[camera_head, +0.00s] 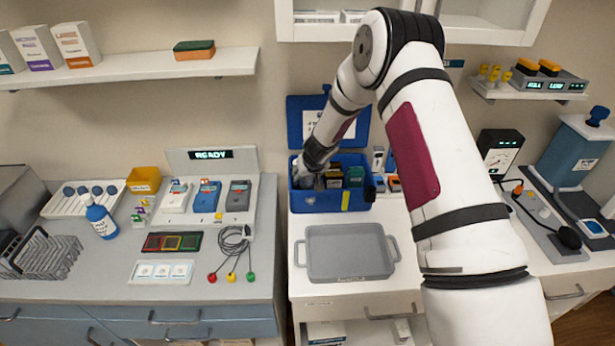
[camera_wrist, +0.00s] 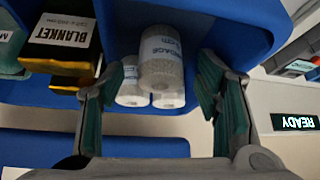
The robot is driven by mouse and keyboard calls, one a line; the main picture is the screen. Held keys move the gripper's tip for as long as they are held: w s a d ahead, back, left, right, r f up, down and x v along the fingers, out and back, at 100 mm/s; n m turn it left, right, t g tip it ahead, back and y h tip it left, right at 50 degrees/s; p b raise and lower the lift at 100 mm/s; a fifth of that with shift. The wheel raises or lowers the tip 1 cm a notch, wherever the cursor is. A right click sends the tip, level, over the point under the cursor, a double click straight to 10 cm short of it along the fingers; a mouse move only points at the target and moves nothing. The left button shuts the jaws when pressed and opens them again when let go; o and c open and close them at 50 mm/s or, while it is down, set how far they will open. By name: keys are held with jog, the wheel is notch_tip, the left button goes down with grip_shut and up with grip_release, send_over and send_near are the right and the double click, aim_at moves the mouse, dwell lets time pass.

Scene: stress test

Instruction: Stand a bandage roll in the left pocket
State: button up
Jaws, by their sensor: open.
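The blue box (camera_head: 330,203) stands open on the middle counter, its lid (camera_head: 362,128) raised behind. My gripper (camera_wrist: 162,76) reaches down into its left end, open. In the wrist view its two green-padded fingers stand either side of white bandage rolls. One bandage roll (camera_wrist: 162,58), with a printed band, lies nearest between the fingers, with a gap showing on the right. The head view hides the rolls behind my gripper, and pocket edges are unclear.
Beside the rolls in the box is a dark and yellow packet labelled BLANKET (camera_wrist: 66,42). A grey tray (camera_head: 350,277) lies in front of the box. A READY panel (camera_head: 212,155) stands to the left. A wall shelf (camera_head: 150,67) hangs at upper left.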

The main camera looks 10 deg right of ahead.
jog(key=v, duration=1)
jog(key=shift+r, duration=0.15)
jog(key=shift+s, duration=0.1)
